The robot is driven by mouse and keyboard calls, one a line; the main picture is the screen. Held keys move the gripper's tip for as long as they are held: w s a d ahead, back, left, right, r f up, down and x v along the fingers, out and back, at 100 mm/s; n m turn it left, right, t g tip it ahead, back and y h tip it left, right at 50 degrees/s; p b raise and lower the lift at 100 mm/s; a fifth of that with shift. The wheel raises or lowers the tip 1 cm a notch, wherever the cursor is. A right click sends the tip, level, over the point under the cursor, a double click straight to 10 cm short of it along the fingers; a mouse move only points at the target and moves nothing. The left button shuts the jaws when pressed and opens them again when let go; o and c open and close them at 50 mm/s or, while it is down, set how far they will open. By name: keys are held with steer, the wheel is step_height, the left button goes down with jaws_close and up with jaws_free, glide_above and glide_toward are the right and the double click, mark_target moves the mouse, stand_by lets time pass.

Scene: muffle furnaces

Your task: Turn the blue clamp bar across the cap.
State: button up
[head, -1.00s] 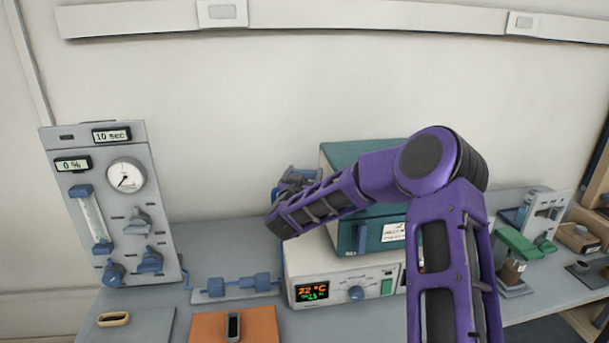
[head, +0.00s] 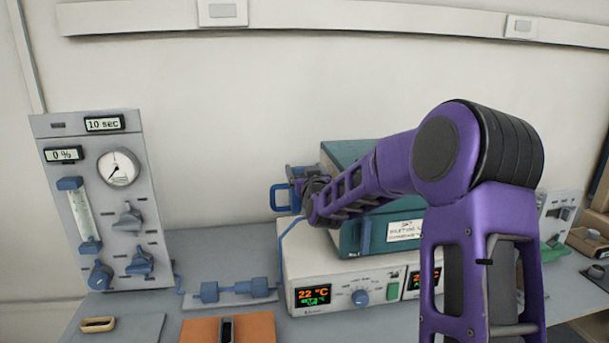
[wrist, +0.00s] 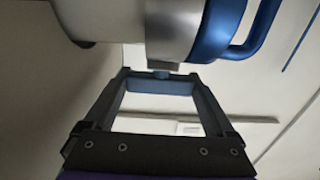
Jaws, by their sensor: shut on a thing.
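The blue clamp bar (wrist: 160,87) spans between my two fingertips in the wrist view. My gripper (wrist: 159,79) is shut on it, with one finger at each end. A grey metal collar (wrist: 176,28) sits just above the bar, with a blue cap (wrist: 215,28) and its curved handle at the right. In the head view the blue handle (head: 279,197) stands out at the left side of the teal furnace. My gripper (head: 313,196) is beside it, mostly hidden by my wrist, and the bar cannot be made out there.
The teal furnace (head: 350,240) sits on a pale control unit (head: 345,268) reading 22 °C. A grey gauge panel (head: 110,215) stands at the left. Blue line fittings (head: 232,289) and an orange mat (head: 255,328) lie on the bench. The bench behind the fittings is clear.

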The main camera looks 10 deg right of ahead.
steer(key=shift+a, duration=0.1)
steer(key=o, duration=1.1)
steer(key=shift+c, duration=0.2)
steer(key=s, duration=1.7)
steer(key=shift+s+d, duration=0.2)
steer(key=shift+s, duration=0.05)
steer(key=shift+w+a+r, duration=0.1)
